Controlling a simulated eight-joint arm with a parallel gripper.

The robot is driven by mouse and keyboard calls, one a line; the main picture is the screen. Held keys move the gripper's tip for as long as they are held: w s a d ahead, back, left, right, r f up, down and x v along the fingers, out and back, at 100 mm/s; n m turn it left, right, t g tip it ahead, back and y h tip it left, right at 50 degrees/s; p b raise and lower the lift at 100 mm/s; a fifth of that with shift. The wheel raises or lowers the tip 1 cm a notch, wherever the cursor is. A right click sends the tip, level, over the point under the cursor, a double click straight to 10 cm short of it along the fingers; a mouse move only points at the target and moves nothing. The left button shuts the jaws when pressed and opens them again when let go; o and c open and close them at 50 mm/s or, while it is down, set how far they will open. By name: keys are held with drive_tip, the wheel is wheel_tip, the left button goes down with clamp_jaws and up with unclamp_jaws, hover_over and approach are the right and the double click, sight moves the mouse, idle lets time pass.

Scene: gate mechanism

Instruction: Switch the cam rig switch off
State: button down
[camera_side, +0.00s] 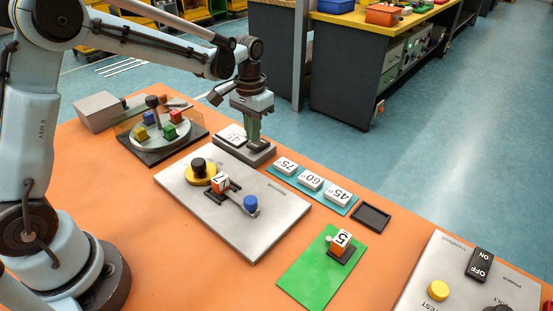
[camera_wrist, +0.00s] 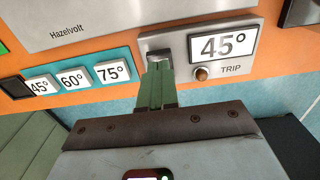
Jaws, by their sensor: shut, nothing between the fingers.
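My gripper (camera_side: 253,138) is shut and empty, pointing down over a grey block (camera_side: 262,155) at the far edge of the orange table. In the wrist view its green fingers (camera_wrist: 158,68) reach a small dark recessed part (camera_wrist: 159,57) of that block, left of a 45° display (camera_wrist: 222,46). I cannot tell whether they touch it; the fingers partly cover it. A round brown TRIP button or lamp (camera_wrist: 202,74) sits below the display. The grey cam plate (camera_side: 275,205) carries a black knob on a yellow disc, a numbered cube and a blue knob.
White angle tiles (camera_side: 310,179) lie on a teal strip beside the block. A dark tray (camera_side: 371,217), a green mat (camera_side: 310,283) with a cube, and a panel with a black ON/OFF rocker (camera_side: 480,265) are to the right. A turntable (camera_side: 160,131) with coloured cubes stands left.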

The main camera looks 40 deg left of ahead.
sight(252, 146)
drive_tip(key=shift+f, duration=1)
idle(0.6)
drive_tip(key=shift+r, duration=3.5)
drive_tip(key=shift+s+r, duration=0.1)
drive_tip(key=s+d+r+t, duration=0.2)
drive_tip(key=s+t, duration=0.5)
drive_tip(key=s, duration=0.9)
drive_tip(key=shift+d+r, duration=0.1)
drive_tip(key=shift+r, duration=0.05)
